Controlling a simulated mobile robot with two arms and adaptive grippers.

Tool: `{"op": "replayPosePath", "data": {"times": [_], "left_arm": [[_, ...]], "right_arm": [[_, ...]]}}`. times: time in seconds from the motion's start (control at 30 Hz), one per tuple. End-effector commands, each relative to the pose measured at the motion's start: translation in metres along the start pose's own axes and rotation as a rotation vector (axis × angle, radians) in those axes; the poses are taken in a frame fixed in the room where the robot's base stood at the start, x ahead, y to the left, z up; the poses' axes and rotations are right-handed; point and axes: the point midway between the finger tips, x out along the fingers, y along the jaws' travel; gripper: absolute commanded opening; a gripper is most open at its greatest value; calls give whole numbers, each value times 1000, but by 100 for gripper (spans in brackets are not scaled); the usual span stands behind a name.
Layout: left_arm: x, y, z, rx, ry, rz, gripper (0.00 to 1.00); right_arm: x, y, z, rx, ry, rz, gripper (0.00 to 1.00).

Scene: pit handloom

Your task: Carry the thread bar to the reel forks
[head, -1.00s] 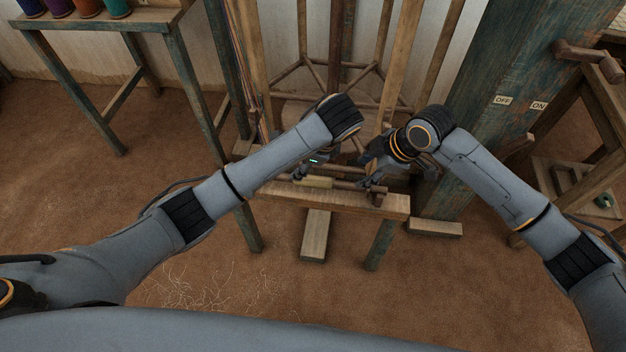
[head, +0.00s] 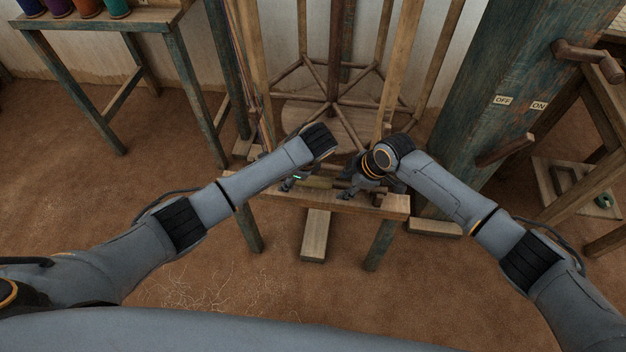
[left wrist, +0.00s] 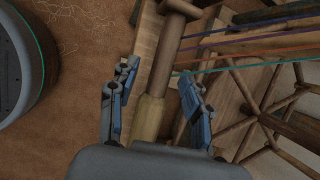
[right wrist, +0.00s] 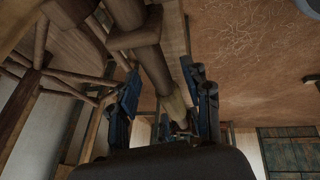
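The thread bar (head: 319,183), a brown wooden rod with a pale wound middle, lies along the low wooden bench (head: 330,200). My left gripper (head: 291,184) is at its left part. In the left wrist view the bar (left wrist: 151,112) passes between the spread fingers (left wrist: 157,75), with gaps visible. My right gripper (head: 356,187) is at its right part. In the right wrist view the bar (right wrist: 158,68) runs between the spread fingers (right wrist: 160,78). A wooden collar or bracket (right wrist: 133,38) surrounds the bar there. I cannot make out the reel forks for certain.
A large wooden reel (head: 333,85) with spokes stands close behind the bench. A blue-green post (head: 490,90) with OFF and ON labels stands to the right. A side table (head: 100,20) with thread spools is at the upper left. The floor in front is clear apart from loose threads.

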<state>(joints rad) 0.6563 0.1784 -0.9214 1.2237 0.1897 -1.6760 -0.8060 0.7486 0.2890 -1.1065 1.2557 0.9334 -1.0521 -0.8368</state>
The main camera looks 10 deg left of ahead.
Motion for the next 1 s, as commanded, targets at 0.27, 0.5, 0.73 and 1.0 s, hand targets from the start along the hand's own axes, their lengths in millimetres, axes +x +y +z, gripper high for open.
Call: {"op": "replayPosePath", "data": {"times": [0.27, 0.5, 0.73, 1.0], "left_arm": [[0, 0, 0, 0, 0, 0, 0], [-1, 0, 0, -1, 0, -1, 0], [-8, -2, 3, -1, 0, -1, 0], [-34, -8, 14, -1, 0, -1, 0]], "right_arm": [[0, 0, 0, 0, 0, 0, 0], [-1, 0, 0, 0, 0, 0, 0], [-8, 2, -3, 0, 0, 1, 0], [-34, 8, -14, 0, 0, 1, 0]]}}
